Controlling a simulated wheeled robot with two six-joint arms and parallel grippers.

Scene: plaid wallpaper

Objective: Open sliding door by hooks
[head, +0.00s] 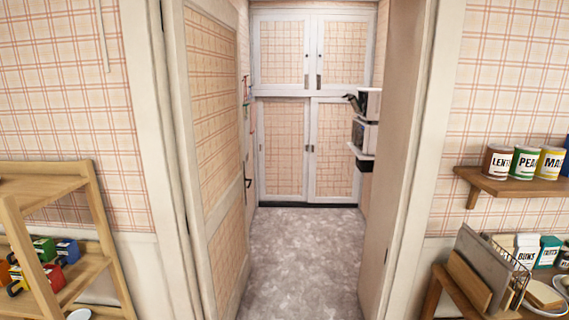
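A doorway opens in the middle of the head view. A plaid-panelled door (212,120) with a pale frame stands along its left side, with a small dark handle (248,183) near its far edge. A plain beige panel (398,130) stands at the right side, with a small dark fitting (386,256) on its edge; I cannot tell which one slides. Small red and green items (247,92) are on the left side deeper inside; whether they are hooks is too small to tell. Neither of my grippers is in view.
Beyond the doorway, the grey floor (300,250) is clear up to closed plaid cupboards (285,150). Appliances (366,130) jut out at the right inside. A wooden shelf unit (50,185) stands at left; a wall shelf (515,186) with cans and a lower rack (490,270) are at right.

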